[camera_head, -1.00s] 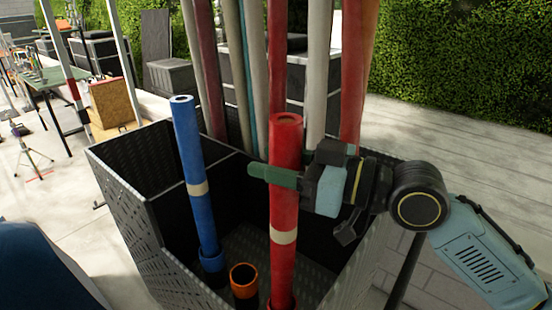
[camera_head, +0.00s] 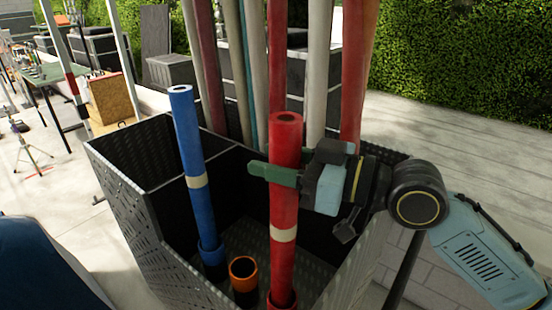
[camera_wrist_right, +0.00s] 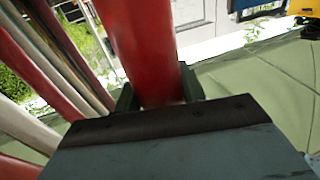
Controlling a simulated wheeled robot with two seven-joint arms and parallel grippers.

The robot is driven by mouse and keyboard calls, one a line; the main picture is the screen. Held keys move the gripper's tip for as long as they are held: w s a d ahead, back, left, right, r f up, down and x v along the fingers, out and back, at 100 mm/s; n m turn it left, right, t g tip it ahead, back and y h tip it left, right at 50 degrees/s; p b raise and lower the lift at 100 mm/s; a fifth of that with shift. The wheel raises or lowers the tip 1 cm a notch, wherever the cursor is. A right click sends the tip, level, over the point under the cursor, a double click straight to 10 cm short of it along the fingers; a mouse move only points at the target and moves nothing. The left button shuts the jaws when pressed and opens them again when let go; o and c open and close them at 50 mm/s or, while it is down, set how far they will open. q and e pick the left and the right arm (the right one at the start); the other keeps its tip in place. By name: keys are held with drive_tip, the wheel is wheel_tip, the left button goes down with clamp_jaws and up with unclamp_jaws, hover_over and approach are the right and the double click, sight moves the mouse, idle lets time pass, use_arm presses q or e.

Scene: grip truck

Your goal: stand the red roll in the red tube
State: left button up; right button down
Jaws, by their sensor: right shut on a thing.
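The red roll (camera_head: 284,205) with a pale band stands nearly upright in the black box. Its lower end meets the rim of the red tube (camera_head: 292,302) at the bottom edge of the head view. The rim shows around the roll, so the roll appears to be inside it; how deep is hidden. My right gripper (camera_head: 286,172) is shut on the upper part of the roll, coming from the right. The right wrist view shows the roll (camera_wrist_right: 145,50) between the two fingers. My left gripper is not in view.
A blue roll (camera_head: 191,145) stands in a blue tube (camera_head: 212,255) to the left. An open orange-rimmed tube (camera_head: 243,272) is between them. Several long red and pale rolls (camera_head: 318,75) stand behind. The box's walls (camera_head: 145,225) surround the tubes.

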drive_tip(key=shift+f, duration=0.2)
drive_tip(key=c, duration=0.8)
unclamp_jaws()
drive_tip(key=shift+o, duration=0.2)
